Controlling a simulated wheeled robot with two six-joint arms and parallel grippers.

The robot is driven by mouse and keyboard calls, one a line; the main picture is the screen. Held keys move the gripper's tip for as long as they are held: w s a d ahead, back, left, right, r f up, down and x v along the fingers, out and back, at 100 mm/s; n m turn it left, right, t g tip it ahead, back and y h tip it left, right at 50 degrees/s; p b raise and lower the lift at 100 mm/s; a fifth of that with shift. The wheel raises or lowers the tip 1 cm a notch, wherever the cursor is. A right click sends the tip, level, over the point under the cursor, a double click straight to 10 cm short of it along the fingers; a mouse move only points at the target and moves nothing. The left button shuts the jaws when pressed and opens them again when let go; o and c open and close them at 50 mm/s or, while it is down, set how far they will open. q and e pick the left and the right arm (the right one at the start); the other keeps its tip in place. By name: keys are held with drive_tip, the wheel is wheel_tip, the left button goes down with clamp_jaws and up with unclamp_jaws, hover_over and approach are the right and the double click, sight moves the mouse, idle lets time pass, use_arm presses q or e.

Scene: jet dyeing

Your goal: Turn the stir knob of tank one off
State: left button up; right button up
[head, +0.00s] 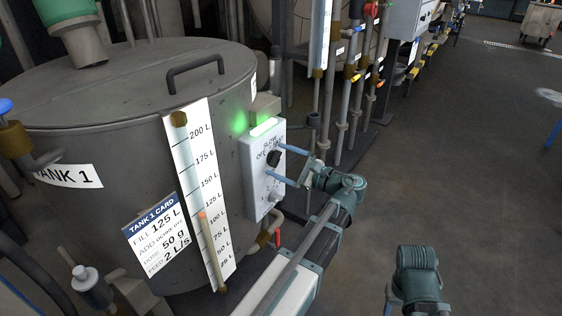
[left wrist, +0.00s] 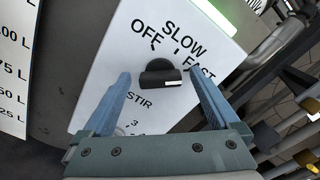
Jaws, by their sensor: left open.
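The black stir knob (left wrist: 160,73) sits on a white panel (left wrist: 100,60) marked OFF, SLOW, FAST and STIR. Its white mark is at the right end of its bar, just below and left of the word FAST. In the head view the knob (head: 273,157) is on the panel at the side of grey tank one (head: 90,110). My left gripper (head: 275,160) is open at the panel. In the left wrist view its blue fingers (left wrist: 158,95) stand on either side of the knob, with gaps. My right gripper (head: 417,305) is at the lower edge, mostly cut off.
A lit green lamp (head: 264,127) tops the panel. A lower dial (head: 275,196) sits beneath the knob. A level gauge (head: 203,190) and the tank card (head: 157,234) are left of the panel. Vertical pipes (head: 342,100) stand behind it. The floor at right is open.

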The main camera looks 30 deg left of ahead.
use_arm(q)
drive_tip(key=c, duration=1.4)
drive_tip(key=n, duration=0.4)
drive_tip(key=shift+n, duration=0.4)
drive_tip(key=n, duration=0.5)
drive_tip(key=shift+s+f, duration=0.1)
drive_tip(key=shift+f, duration=0.05)
drive_tip(key=n, duration=1)
drive_tip(key=shift+f, duration=0.1)
drive_tip(key=shift+n, duration=0.3)
